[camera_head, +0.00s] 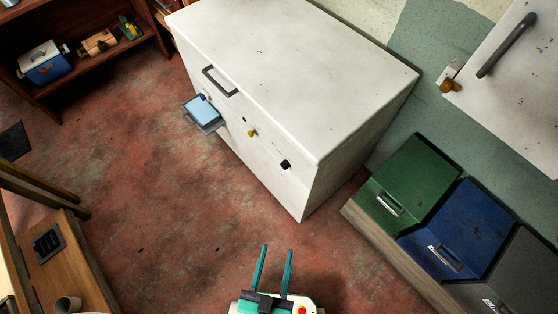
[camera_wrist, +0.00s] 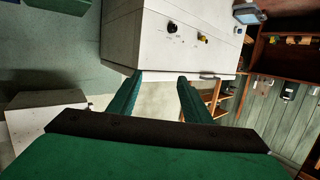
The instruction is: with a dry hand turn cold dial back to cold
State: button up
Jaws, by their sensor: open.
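A white chest (camera_head: 290,70) stands ahead of my gripper, with small controls on its front face. A black knob (camera_head: 285,164) sits toward the right end of that face, and a yellow knob (camera_head: 252,132) sits left of it. In the wrist view, the black knob (camera_wrist: 172,27) and the yellow knob (camera_wrist: 203,40) show above the fingers. I cannot read markings or tell which knob is the cold dial. My gripper (camera_head: 277,248) is open and empty, well short of the chest. Its two green fingers also show in the wrist view (camera_wrist: 160,76).
A blue tray (camera_head: 201,111) juts from the chest's front near a dark handle (camera_head: 220,81). Green (camera_head: 410,180) and blue (camera_head: 462,225) lidded bins stand on the right. A wooden shelf (camera_head: 90,68) is at upper left. Red floor (camera_head: 150,215) between is clear.

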jog(key=w+a+f+m+h, duration=0.2)
jog(key=a+f+h, duration=0.1)
jog(key=a+f, duration=0.3)
jog(key=m+g+h, duration=0.3)
jog(key=h, duration=0.5)
send_near(285, 165)
jog(key=f+x, duration=0.1)
jog(key=x, duration=0.6)
jog(key=shift+w+f, duration=0.2)
jog(key=shift+w, duration=0.1)
jog(key=shift+a, duration=0.1)
jog(key=shift+c, duration=0.7)
jog(key=c, duration=0.9)
